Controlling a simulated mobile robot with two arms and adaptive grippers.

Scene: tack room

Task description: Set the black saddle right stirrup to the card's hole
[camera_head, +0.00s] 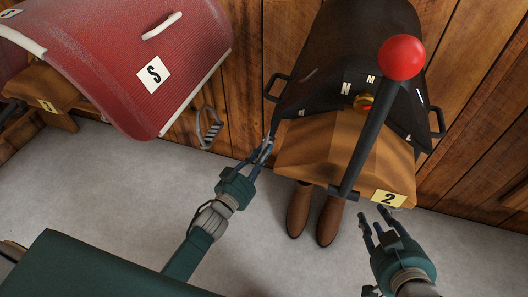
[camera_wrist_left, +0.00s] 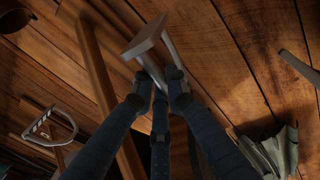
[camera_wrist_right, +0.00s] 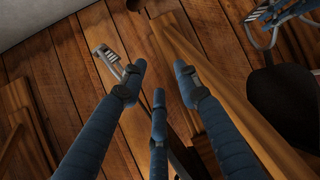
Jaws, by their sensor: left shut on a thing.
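The black saddle (camera_head: 330,50) sits on a wooden rack (camera_head: 320,150) in the head view, with small white cards marked M (camera_head: 371,79) on it. My left gripper (camera_head: 267,146) is at the rack's left side. In the left wrist view its fingers (camera_wrist_left: 160,85) are shut on a grey metal stirrup (camera_wrist_left: 148,40); the fingers cover its lower part. The strap holes are too small or hidden to tell. My right gripper (camera_head: 376,217) is open and empty in front of the rack's yellow 2 plate (camera_head: 388,199). Its spread fingers show in the right wrist view (camera_wrist_right: 160,85).
A dark post with a red ball (camera_head: 402,58) rises in front of the black saddle. A red saddle (camera_head: 150,60) with an S card is at left, a stirrup (camera_head: 209,127) hanging beside it. Brown boots (camera_head: 329,222) stand beneath the rack. The left floor (camera_head: 120,190) is clear.

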